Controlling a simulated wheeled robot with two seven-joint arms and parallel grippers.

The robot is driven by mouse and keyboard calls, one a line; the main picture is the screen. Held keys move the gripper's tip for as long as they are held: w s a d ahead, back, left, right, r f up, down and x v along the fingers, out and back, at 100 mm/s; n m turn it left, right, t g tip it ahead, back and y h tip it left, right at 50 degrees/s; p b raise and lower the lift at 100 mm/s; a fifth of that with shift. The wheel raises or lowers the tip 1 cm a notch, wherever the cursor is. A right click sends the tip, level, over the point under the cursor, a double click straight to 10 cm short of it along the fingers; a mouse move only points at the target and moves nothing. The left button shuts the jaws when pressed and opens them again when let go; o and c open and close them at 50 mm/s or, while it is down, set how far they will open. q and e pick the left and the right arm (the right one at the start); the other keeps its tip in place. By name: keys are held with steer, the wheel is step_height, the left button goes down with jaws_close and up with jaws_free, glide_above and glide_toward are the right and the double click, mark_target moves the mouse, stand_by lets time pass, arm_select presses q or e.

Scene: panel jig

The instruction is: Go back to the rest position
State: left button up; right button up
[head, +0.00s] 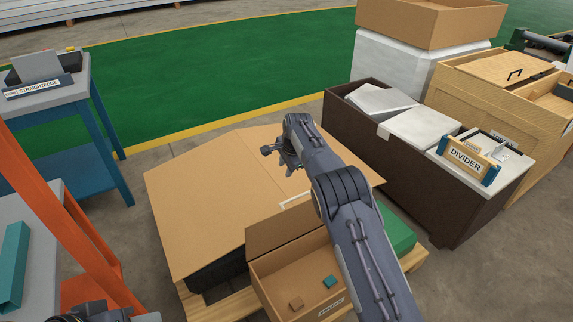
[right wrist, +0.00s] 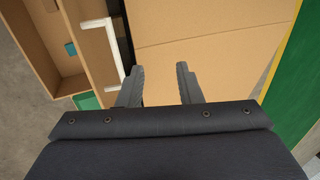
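My right gripper (head: 291,163) is above the large tan cardboard panel (head: 205,190). In the right wrist view its two dark fingers (right wrist: 160,82) stand apart with nothing between them, and the tan panel (right wrist: 215,45) lies beyond the tips. The right arm reaches in from the bottom right and hides part of the panel and what is under it. A dark mechanical part shows at the bottom left edge, but no left gripper fingers can be made out.
An open cardboard box (head: 265,283) with small blocks stands in front of the panel. A dark brown bin (head: 455,210) with a divider (head: 465,158) is at right. An orange post (head: 65,215) and blue table (head: 110,150) are at left. Green floor lies behind.

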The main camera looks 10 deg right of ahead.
steer(key=shift+s+r, duration=0.15)
steer(key=shift+r, duration=0.35)
steer(key=shift+d, duration=0.1)
steer(key=s+d+r+n+y, duration=0.1)
steer(key=s+d+r, duration=0.7)
steer(key=d+r, duration=0.4)
steer(key=s+d+r+n+y, duration=0.25)
steer(key=s+r, duration=0.35)
steer(key=s, duration=0.7)
steer(key=s+a+f+n+t, duration=0.15)
steer(key=s+n, duration=0.25)
steer(key=s, duration=1.1)
steer(key=s+a+f+n+t, duration=0.1)
steer(key=s+a+f+n, duration=0.25)
steer(key=s, duration=1.05)
step_height(320, 180, up, 13)
steer(key=s+n+h+p, duration=0.1)
steer(key=p, duration=1.1)
steer(key=shift+d+g+p, duration=0.2)
steer(key=shift+g+p, duration=0.15)
steer(key=shift+p, duration=0.05)
